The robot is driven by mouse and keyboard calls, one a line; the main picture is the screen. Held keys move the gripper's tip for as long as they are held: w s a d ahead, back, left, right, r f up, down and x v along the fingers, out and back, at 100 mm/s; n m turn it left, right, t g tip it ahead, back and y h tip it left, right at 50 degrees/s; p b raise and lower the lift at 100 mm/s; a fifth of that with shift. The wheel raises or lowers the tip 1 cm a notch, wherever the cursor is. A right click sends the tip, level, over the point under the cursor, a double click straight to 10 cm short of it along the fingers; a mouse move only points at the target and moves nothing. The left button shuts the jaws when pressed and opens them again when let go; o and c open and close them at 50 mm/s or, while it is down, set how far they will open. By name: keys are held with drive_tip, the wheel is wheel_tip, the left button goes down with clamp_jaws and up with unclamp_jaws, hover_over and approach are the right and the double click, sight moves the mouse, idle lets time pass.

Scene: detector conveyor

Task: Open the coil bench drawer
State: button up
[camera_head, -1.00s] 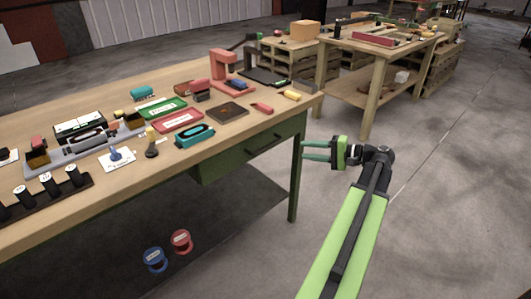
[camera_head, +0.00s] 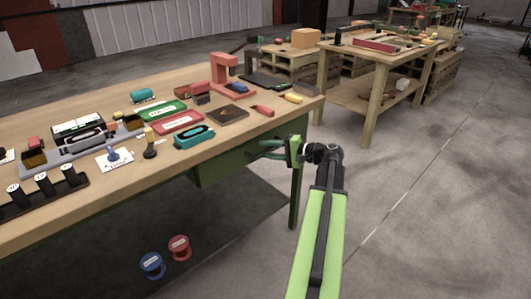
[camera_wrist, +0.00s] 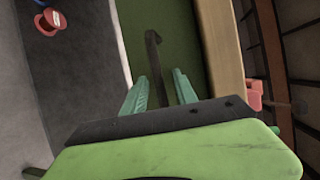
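The coil bench drawer (camera_head: 222,168) is a green box under the wooden bench top, near its right end, and it looks shut. Its dark bar handle (camera_wrist: 153,55) shows in the wrist view against the green drawer front (camera_wrist: 178,38). My gripper (camera_head: 262,150) is at the drawer front, beside the bench's right leg. In the wrist view, the two teal fingers of my gripper (camera_wrist: 158,88) are apart, one on each side of the handle, with gaps between. In the head view the fingers hide most of the handle.
The bench top (camera_head: 95,205) holds trays, coils and tools. A red spool (camera_head: 179,248) and a blue spool (camera_head: 152,265) lie below it. A second wooden table (camera_head: 375,55) stands at the back right. The floor (camera_head: 430,200) to the right is clear.

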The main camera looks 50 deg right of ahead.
drive_tip(key=shift+c, duration=0.4)
clamp_jaws()
idle(0.9)
